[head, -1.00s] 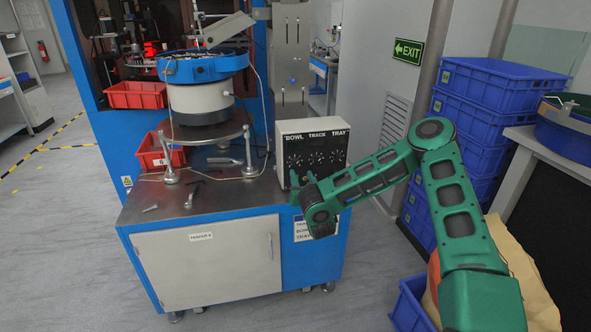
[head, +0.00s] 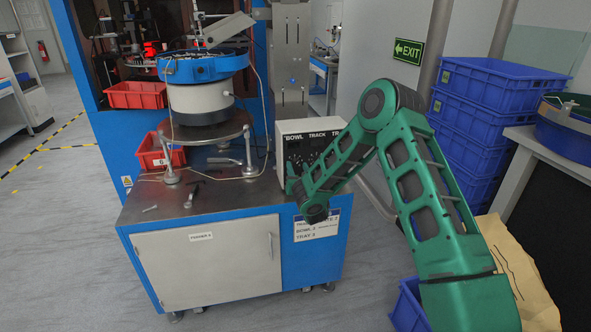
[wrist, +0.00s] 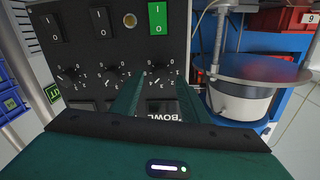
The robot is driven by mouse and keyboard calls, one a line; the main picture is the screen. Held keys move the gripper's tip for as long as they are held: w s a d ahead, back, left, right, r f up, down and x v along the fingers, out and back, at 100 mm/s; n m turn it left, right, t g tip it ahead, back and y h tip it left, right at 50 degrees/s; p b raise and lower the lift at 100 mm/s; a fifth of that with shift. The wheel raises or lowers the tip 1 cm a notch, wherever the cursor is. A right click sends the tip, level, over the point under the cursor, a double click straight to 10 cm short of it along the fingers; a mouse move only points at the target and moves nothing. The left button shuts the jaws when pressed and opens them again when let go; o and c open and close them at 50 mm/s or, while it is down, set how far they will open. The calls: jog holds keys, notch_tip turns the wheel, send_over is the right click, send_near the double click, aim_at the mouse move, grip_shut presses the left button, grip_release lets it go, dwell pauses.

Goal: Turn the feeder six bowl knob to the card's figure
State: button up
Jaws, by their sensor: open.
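The control box (head: 293,127) stands on the right of the feeder bench, with BOWL, TRACK and TRAY printed along its top. In the wrist view it appears upside down, and the bowl knob (wrist: 160,74) is the rightmost of three black dials, above the word BOWL. My gripper (wrist: 161,80) is open, with one finger on each side of the bowl knob in the picture; I cannot tell whether they touch it. The knob's exact setting is too small to read. The card (head: 318,226) on the bench's blue side has BOWL and TRAY lines; its figures are not clearly legible.
Two other dials (wrist: 112,73) sit beside the bowl knob, with black rocker switches and a green switch (wrist: 157,20) in a row. The vibratory bowl (head: 203,68) and its round plate stand left of the box. Blue crates (head: 480,130) are stacked at right.

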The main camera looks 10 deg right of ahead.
jog(key=shift+w, duration=0.85)
jog(key=shift+c, duration=0.5)
grip_shut()
jog(key=shift+a, duration=0.1)
jog(key=shift+n, duration=0.5)
jog(key=n, duration=0.3)
jog(key=shift+n, duration=2.4)
